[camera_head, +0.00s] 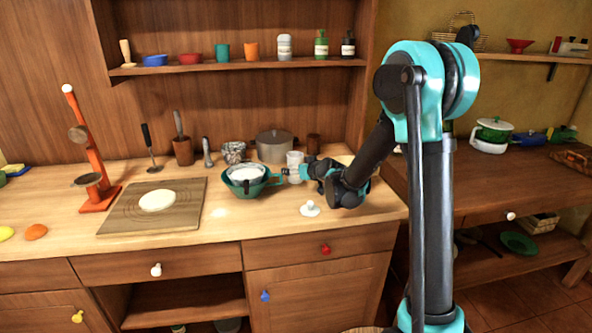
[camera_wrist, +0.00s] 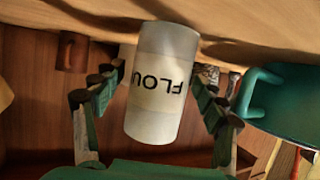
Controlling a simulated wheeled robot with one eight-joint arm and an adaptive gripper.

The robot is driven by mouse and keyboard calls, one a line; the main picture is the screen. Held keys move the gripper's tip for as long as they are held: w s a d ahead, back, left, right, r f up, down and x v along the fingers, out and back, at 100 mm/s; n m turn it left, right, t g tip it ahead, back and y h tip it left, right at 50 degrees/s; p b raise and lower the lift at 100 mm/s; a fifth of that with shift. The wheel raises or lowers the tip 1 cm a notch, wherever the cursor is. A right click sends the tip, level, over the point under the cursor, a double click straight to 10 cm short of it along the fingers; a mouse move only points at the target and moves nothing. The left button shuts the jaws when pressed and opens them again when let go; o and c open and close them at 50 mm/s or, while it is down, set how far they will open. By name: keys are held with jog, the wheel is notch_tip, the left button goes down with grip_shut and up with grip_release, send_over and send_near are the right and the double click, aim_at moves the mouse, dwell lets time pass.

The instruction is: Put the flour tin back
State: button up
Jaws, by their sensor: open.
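The flour tin (camera_wrist: 160,80) is a white cylinder with dark "FLOUR" lettering, partly seen, in the wrist view. In the head view the tin (camera_head: 294,158) stands on the counter, right of the green bowl. My gripper (camera_wrist: 158,95) is open, with one finger on each side of the tin; a gap shows beside the tin's lower part, and I cannot tell whether the fingertips touch it. In the head view my gripper (camera_head: 295,174) reaches the tin from the right and hides its lower part. A white knobbed lid (camera_head: 310,209) lies on the counter in front.
The green bowl (camera_head: 265,184) with white contents is close left of my gripper, and shows in the wrist view (camera_wrist: 295,105). A grey pot (camera_head: 275,146) and a brown cup (camera_head: 313,145) stand behind. The wall shelf (camera_head: 230,66) holds several small containers. A board with dough (camera_head: 157,200) lies left.

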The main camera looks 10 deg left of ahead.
jog(key=v, duration=1.2)
